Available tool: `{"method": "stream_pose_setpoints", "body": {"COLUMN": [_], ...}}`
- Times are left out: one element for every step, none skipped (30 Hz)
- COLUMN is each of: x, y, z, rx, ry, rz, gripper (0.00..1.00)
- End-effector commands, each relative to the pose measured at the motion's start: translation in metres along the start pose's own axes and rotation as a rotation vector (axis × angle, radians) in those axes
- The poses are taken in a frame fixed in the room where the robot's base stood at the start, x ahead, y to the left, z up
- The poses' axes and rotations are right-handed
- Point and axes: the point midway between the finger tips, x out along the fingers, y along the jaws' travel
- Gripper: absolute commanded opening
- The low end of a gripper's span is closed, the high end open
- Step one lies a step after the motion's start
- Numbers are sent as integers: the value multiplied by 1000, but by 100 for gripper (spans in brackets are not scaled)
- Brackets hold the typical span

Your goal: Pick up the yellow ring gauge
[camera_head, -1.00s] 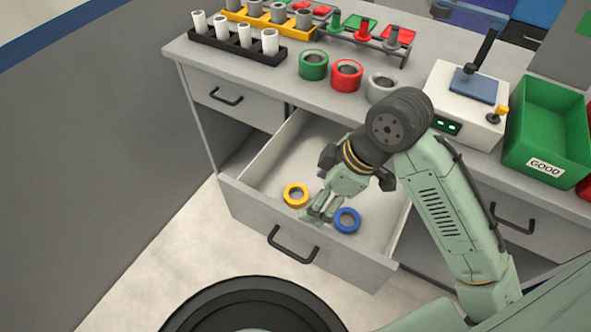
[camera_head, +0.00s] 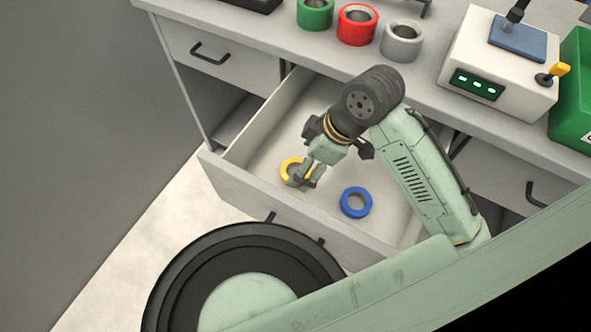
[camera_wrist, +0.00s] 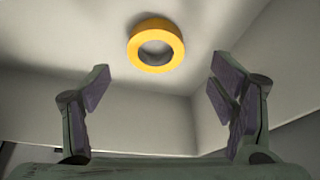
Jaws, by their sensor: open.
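The yellow ring gauge (camera_head: 290,168) lies in the open drawer, toward its left side, partly covered by my gripper in the head view. In the wrist view the ring (camera_wrist: 156,46) lies flat on the drawer floor, ahead of the fingers and near the middle between them. My gripper (camera_head: 302,181) is above the drawer, over the ring's near right side in the head view. In the wrist view its fingers (camera_wrist: 165,92) are spread apart with nothing between them.
A blue ring gauge (camera_head: 356,202) lies in the drawer to the right of my gripper. The drawer's walls and front panel (camera_head: 232,192) enclose the space. Green (camera_head: 315,13), red (camera_head: 357,25) and grey (camera_head: 401,41) rings stand on the counter above.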

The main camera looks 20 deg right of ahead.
Motion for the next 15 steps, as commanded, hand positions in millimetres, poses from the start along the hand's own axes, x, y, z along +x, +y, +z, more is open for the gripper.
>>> {"method": "stream_pose_setpoints", "body": {"x": [4,7,12,17,22,28,33,38,42,45,47,49,50,51,51], "y": [0,1,1,2,3,4,4,4,4,4,4,4,4,5,5], "z": [-1,-1,-1,-2,-2,-3,-3,-3,-2,-3,-3,-3,-3,-3,-3], "rx": [0,1,1,1,1,1,1,1,1,1,1,0,0,0,0], "ry": [0,0,-1,0,0,0,0,0,0,0,1,1,1,1,0], "rz": [-2,-3,-3,-3,-4,-4,-2,-3,-2,-2,-1,-1,0,0,0], "gripper": [78,78,78,78,78,78,78,78,78,78,78,78,78,78,78]}}
